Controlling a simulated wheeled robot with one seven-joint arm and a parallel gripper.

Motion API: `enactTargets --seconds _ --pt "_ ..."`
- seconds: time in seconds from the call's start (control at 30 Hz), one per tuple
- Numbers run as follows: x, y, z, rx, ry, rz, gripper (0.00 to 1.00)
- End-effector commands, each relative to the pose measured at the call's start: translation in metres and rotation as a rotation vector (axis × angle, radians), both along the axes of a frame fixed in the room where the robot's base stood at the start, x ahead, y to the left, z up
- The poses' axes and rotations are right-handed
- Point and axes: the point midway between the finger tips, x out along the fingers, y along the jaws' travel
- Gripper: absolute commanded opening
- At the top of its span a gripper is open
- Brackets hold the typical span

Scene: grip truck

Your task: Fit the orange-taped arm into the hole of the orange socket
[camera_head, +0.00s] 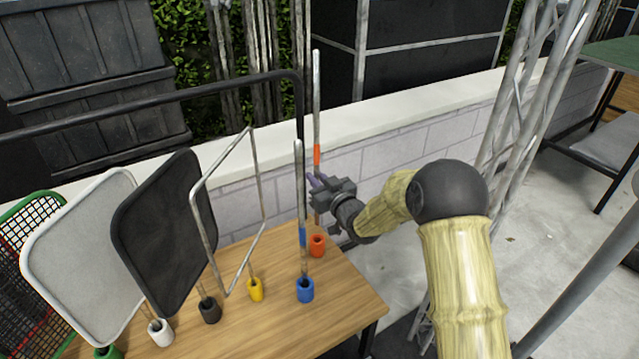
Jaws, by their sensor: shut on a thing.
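The orange-taped arm (316,100) is a thin grey rod with a band of orange tape, standing nearly upright. My gripper (317,188) comes from the right and is shut on the rod below the tape. The orange socket (317,246) is a short cup with a dark hole, near the far right corner of the wooden table (340,300). The rod's lower part runs down behind my gripper toward the socket. I cannot tell whether its tip is above the hole or in it.
A blue-taped rod (300,190) stands in the blue socket (305,291), close left of the orange socket. Yellow (256,290), black (210,311) and white (161,333) sockets hold framed panels farther left. A low wall (420,125) runs behind the table.

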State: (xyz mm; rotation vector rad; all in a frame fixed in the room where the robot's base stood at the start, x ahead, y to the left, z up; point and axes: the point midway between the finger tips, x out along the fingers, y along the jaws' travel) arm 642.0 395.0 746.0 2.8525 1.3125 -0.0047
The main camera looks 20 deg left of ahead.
Motion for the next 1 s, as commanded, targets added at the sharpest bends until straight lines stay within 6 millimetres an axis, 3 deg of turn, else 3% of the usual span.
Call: enactTargets --seconds 0.37,1.0 --pt "0.0 0.001 -0.002 0.003 -0.001 0.0 0.0" --pt "0.001 -0.001 -0.043 0.004 -0.002 -0.003 0.0"
